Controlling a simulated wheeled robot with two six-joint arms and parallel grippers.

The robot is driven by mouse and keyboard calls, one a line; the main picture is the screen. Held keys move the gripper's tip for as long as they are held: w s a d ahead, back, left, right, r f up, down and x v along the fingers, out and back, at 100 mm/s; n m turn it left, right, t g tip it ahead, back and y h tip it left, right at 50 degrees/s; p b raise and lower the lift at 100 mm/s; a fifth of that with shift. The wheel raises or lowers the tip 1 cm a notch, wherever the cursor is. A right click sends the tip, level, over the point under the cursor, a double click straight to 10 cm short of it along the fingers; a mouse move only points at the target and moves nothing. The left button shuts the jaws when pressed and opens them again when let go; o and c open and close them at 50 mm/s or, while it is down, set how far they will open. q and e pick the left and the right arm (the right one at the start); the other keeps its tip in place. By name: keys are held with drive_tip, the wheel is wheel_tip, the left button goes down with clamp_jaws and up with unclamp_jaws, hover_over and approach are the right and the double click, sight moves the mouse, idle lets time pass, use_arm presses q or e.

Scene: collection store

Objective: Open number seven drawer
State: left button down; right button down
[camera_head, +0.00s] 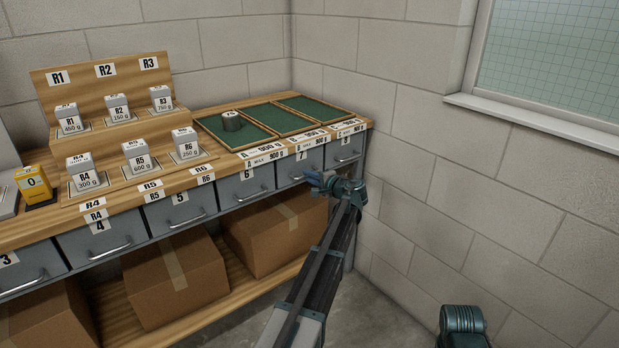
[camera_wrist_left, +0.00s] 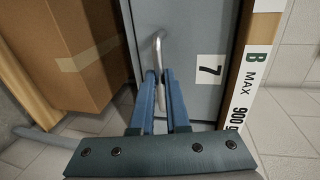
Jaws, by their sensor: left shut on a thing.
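The number seven drawer (camera_head: 287,172) is a grey drawer front under the bench top, towards its right end. It looks closed, level with its neighbours. Its label "7" (camera_wrist_left: 209,69) shows in the left wrist view, beside its metal bar handle (camera_wrist_left: 157,50). My left gripper (camera_head: 318,181) is at this drawer front, and in the left wrist view its two blue fingers (camera_wrist_left: 160,95) are shut on the handle. The gripper hides most of the handle in the head view. My right gripper does not show clearly; only a dark teal part of my own body is at the lower right.
Drawer 6 (camera_head: 245,184) and drawer 8 (camera_head: 344,149) flank it. Cardboard boxes (camera_head: 275,232) stand on the shelf below. A block wall (camera_head: 470,190) is close on the right.

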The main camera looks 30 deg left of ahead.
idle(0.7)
use_arm(q)
drive_tip(key=f+v, duration=0.3)
drive_tip(key=v, duration=1.1)
drive_tip(key=d+f+v, duration=0.1)
drive_tip(key=f+v, duration=0.2)
drive_tip(key=v, duration=1.1)
drive_tip(key=shift+s+d, duration=0.3)
drive_tip(key=shift+s, duration=0.05)
drive_tip(key=shift+r, duration=0.1)
drive_tip(key=c, duration=0.9)
unclamp_jaws()
drive_tip(key=shift+d, duration=0.1)
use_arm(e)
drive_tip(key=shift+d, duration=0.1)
